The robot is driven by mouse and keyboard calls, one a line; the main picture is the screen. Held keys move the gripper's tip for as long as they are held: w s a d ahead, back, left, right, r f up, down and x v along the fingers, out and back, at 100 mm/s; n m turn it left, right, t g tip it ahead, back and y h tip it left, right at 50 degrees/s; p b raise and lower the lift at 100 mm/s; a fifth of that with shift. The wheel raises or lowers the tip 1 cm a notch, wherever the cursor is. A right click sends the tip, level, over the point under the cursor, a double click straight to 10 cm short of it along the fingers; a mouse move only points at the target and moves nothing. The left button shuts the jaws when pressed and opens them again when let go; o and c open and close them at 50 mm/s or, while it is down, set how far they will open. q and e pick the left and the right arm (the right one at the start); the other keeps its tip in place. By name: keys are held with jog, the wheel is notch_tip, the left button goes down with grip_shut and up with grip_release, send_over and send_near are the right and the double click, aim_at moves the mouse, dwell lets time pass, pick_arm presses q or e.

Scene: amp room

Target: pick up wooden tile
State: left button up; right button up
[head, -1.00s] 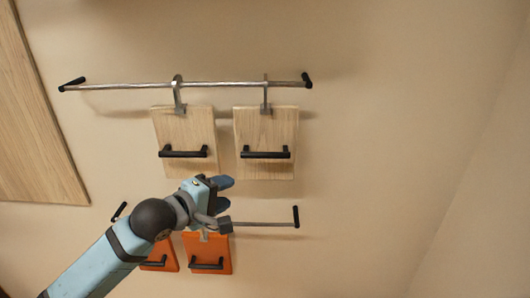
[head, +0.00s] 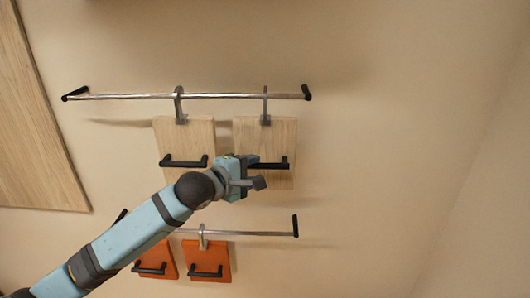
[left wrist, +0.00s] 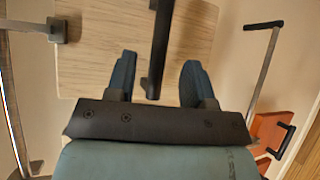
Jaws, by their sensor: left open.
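Two wooden tiles hang by metal hooks from the upper rail. The left wooden tile (head: 185,140) and the right wooden tile (head: 265,138) each have a black bar handle. My left gripper (head: 250,172) is in front of the right tile, at its handle (head: 272,165), and hides part of the handle's left side. In the left wrist view the open fingers (left wrist: 158,80) stand on either side of the black handle (left wrist: 158,50), with gaps on both sides. The tile's pale wood face (left wrist: 100,50) fills the upper part of that view. My right gripper is not in view.
The upper rail (head: 225,96) runs across the wall above the tiles. A lower rail (head: 265,233) holds two orange tiles (head: 209,262) with black handles. A large wooden panel (head: 35,120) is at the left. The wall at the right is bare.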

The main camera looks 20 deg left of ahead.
aim_at(258, 165)
pick_arm(q)
jog(key=x, duration=0.4)
jog(key=shift+a+p, duration=0.1)
jog(key=shift+p, duration=0.25)
grip_shut()
jog(key=shift+r, duration=0.1)
jog(key=shift+r, duration=0.15)
